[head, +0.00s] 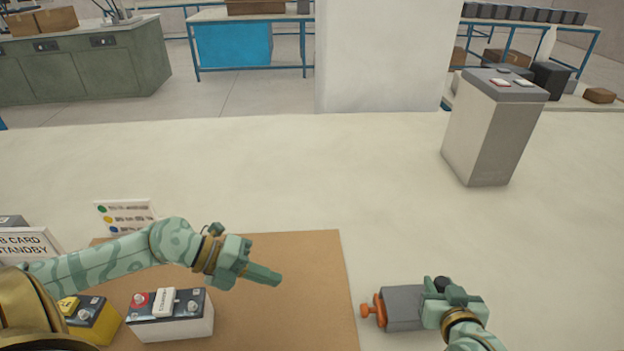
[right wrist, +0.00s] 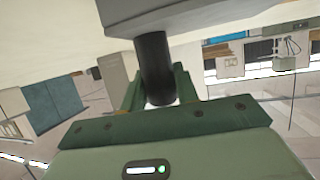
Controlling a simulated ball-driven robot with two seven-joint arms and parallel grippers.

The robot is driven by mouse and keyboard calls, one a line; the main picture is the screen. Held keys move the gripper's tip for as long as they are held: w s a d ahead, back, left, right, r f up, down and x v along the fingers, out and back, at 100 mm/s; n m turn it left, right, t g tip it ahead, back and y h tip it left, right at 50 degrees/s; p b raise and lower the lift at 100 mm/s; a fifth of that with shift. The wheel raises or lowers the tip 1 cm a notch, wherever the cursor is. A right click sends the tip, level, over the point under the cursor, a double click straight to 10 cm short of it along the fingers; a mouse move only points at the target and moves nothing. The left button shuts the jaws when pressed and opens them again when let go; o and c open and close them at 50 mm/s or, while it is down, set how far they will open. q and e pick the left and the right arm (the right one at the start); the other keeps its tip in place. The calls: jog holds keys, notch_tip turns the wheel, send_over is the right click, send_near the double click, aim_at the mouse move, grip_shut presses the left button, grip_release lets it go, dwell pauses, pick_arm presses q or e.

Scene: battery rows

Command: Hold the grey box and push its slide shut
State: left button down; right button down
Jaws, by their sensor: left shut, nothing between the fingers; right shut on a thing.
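The grey box (head: 403,306) stands on the table just right of the brown mat, with its orange slide (head: 372,309) sticking out of its left side. My right gripper (head: 446,297) is at the box's right side, shut on its black handle (head: 441,283). In the right wrist view the black handle (right wrist: 155,68) sits between the fingers, with the grey box body (right wrist: 160,15) at the top. My left gripper (head: 276,277) is shut and empty over the mat, to the left of the orange slide and clearly apart from it.
The brown mat (head: 310,300) carries a white battery (head: 175,325) and a yellow battery (head: 95,322) under my left arm. Small signs (head: 126,216) stand at the left. A tall grey case (head: 492,130) stands at the back right. The middle of the table is clear.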

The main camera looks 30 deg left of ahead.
jog(key=shift+d, duration=0.1)
jog(key=c, duration=1)
grip_release()
jog(key=shift+o, duration=0.2)
jog(key=v, duration=1.2)
